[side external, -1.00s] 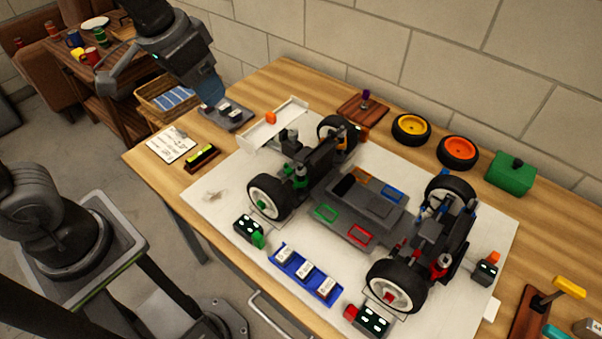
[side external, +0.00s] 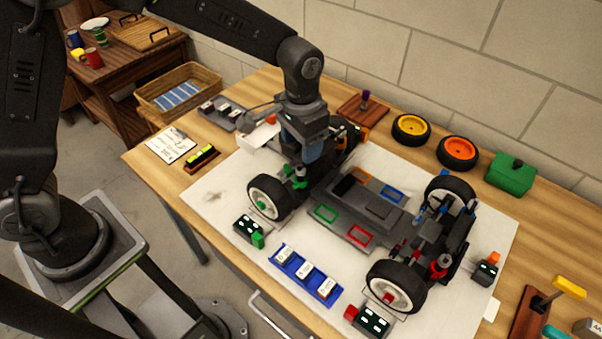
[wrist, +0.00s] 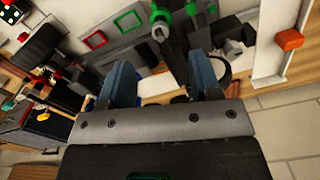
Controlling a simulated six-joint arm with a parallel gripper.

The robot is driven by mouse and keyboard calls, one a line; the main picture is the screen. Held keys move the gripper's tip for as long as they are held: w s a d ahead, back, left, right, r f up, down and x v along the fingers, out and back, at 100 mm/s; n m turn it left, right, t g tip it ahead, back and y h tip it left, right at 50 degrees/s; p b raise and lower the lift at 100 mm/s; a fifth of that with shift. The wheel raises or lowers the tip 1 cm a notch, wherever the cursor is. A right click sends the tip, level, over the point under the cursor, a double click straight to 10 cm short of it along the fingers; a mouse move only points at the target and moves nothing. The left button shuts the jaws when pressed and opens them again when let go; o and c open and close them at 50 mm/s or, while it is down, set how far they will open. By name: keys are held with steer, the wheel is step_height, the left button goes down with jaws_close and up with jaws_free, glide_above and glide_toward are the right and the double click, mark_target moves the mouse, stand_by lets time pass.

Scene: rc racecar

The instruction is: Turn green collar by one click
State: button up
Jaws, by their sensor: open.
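The green collar (side external: 299,183) sits on the upright shock at the car's rear corner, beside the wheel with a green hub. Green parts of that corner also show at the top of the wrist view (wrist: 160,16); I cannot tell there which one is the collar. My gripper (wrist: 162,72) is open and empty, its two blue-grey fingers spread apart. In the side view my gripper (side external: 314,150) points down over the rear of the car, just behind and above the collar, apart from it. The arm hides part of the rear wing.
The car chassis (side external: 375,212) stands on a white mat (side external: 215,205). A green-tabbed box (side external: 247,229) and a blue tray (side external: 305,277) lie in front. The white rear wing (side external: 257,137) is close beside my gripper. Yellow (side external: 411,129) and orange (side external: 458,152) wheels lie behind.

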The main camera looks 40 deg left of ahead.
mark_target(301, 168)
step_height(301, 168, down, 10)
steer(key=shift+r, duration=0.1)
stand_by(0.4)
steer(key=c, duration=0.9)
steer(key=n, duration=0.4)
steer(key=shift+n, duration=0.4)
steer(key=o, duration=0.9)
